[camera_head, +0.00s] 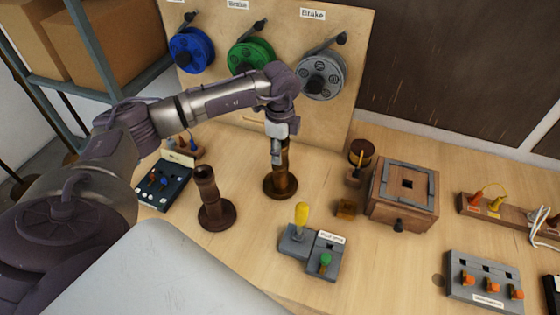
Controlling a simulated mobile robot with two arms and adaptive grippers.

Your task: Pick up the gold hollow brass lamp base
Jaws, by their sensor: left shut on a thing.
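A brownish-gold lamp base (287,184) with a round foot and an upright stem stands on the wooden table near the middle. My left gripper (277,158) points down at the top of its stem and is shut on it. The fingers hide part of the stem's upper end. The foot appears to be on or very near the table, and the base is upright. A second, darker brown lamp base (215,212) with an open hollow top stands to the left, apart from the gripper. My right gripper is not in view.
A board (240,100) with blue, green and grey spools (321,77) stands behind. A wooden box (403,195) is to the right, a grey switch unit (312,252) in front, and a dark panel (163,185) at left. A grey panel with orange knobs (485,280) lies front right.

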